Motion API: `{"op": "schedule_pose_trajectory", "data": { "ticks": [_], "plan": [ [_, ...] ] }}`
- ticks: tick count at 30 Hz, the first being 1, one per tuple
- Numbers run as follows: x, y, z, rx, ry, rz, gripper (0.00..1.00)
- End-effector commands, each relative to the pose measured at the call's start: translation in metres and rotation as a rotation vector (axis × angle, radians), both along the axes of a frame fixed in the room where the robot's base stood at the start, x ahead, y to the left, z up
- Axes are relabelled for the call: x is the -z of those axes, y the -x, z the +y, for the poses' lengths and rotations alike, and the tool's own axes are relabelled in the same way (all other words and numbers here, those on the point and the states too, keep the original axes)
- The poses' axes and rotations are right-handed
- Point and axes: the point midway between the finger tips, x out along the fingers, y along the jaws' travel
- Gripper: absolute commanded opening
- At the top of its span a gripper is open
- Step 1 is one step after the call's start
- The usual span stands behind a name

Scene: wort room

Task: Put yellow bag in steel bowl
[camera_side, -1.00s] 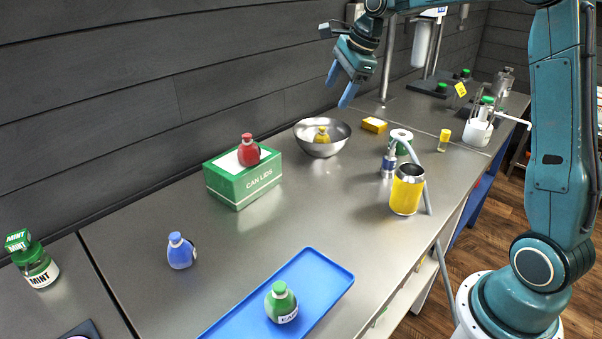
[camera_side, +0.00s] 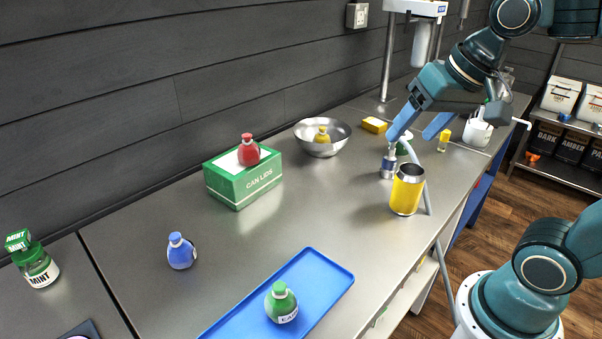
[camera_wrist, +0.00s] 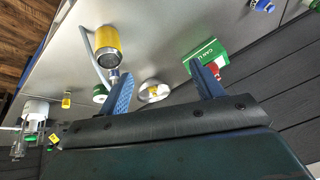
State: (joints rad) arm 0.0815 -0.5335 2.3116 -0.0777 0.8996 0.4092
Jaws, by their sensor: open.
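The yellow bag (camera_side: 322,136) sits inside the steel bowl (camera_side: 341,131), towards the back of the steel bench. In the wrist view, the steel bowl (camera_wrist: 146,84) shows between my fingers, with the yellow bag (camera_wrist: 153,91) in it. My gripper (camera_side: 412,133) is open and empty, held in the air to the right of the bowl and apart from it. In the wrist view, the two blue fingers of my gripper (camera_wrist: 160,80) are spread wide with nothing between them at the tips.
A yellow can (camera_side: 407,190) stands near the bench front, below my gripper. The red bag (camera_side: 249,150) sits on the green box (camera_side: 243,180). The blue bag (camera_side: 181,251) stands on the bench. The green bag (camera_side: 281,302) is on the blue tray (camera_side: 325,280). The centre of the bench is clear.

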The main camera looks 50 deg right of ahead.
Motion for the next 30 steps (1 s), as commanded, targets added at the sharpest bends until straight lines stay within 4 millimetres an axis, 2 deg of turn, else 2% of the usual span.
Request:
{"op": "schedule_pose_trajectory", "data": {
  "ticks": [1, 3, 9, 14, 23, 24, 29, 30],
  "plan": [
    [0.005, 0.014, 0.003, -0.067, 0.035, -0.009, 0.66],
    [0.012, 0.028, 0.004, -0.154, 0.083, -0.016, 0.66],
    [0.027, 0.055, 0.005, -0.322, 0.178, -0.027, 0.66],
    [0.032, 0.062, 0.005, -0.368, 0.204, -0.029, 0.66],
    [0.031, 0.062, 0.005, -0.37, 0.205, -0.029, 0.66],
    [0.031, 0.062, 0.005, -0.37, 0.205, -0.029, 0.68],
    [0.029, 0.059, 0.003, -0.356, 0.204, -0.026, 0.99],
    [0.028, 0.057, 0.002, -0.346, 0.204, -0.026, 1.0]
  ]
}}
